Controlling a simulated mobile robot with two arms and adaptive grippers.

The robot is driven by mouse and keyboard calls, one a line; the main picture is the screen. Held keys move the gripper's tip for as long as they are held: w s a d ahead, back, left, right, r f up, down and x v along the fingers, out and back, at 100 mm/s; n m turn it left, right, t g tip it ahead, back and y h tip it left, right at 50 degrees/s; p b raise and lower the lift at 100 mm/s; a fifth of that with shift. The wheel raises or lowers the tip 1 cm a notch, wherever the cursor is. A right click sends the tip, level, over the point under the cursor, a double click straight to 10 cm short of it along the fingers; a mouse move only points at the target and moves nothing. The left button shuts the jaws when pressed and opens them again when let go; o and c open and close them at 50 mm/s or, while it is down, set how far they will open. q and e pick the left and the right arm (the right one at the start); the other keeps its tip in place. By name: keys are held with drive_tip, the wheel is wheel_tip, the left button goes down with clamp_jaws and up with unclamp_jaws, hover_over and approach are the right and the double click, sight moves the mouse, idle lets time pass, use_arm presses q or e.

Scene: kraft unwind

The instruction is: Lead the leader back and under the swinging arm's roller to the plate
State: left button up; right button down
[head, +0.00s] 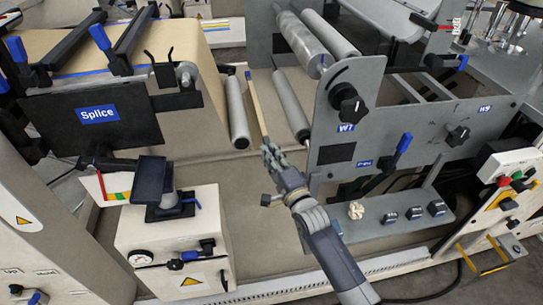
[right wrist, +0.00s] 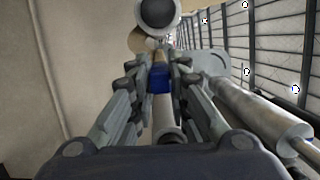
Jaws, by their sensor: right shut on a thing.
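My right gripper (head: 268,150) is shut at the near end of a narrow tan strip (head: 256,108), which looks like the leader seen edge-on. The strip runs away from the gripper between two grey rollers. One roller (head: 237,112) is left of it and the other (head: 290,105) is right of it; I cannot tell which belongs to the swinging arm. In the right wrist view a blue piece (right wrist: 158,79) sits between the fingers (right wrist: 158,76). The dark plate marked Splice (head: 95,118) is at the left. My left gripper is out of view.
A large kraft roll (head: 180,45) stands behind the Splice plate. A grey side plate marked W7 (head: 345,130) stands right of the gripper. A white cabinet with a gauge (head: 180,240) is at the front left. In the right wrist view a roller end (right wrist: 157,14) is ahead.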

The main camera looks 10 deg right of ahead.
wheel_tip(320, 180, up, 36)
drive_tip(key=p, duration=3.2)
drive_tip(key=shift+r+p, duration=0.15)
drive_tip(key=shift+p, duration=0.2)
drive_tip(key=shift+d+r+p, duration=0.1)
drive_tip(key=shift+d+r, duration=0.1)
drive_tip(key=shift+r, duration=0.6)
drive_tip(key=shift+d+r+p, duration=0.15)
drive_tip(key=shift+d+r, duration=0.1)
drive_tip(key=shift+r, duration=0.6)
drive_tip(key=shift+d+r+p, duration=0.1)
drive_tip(key=shift+d+r, duration=0.1)
drive_tip(key=shift+r, duration=0.6)
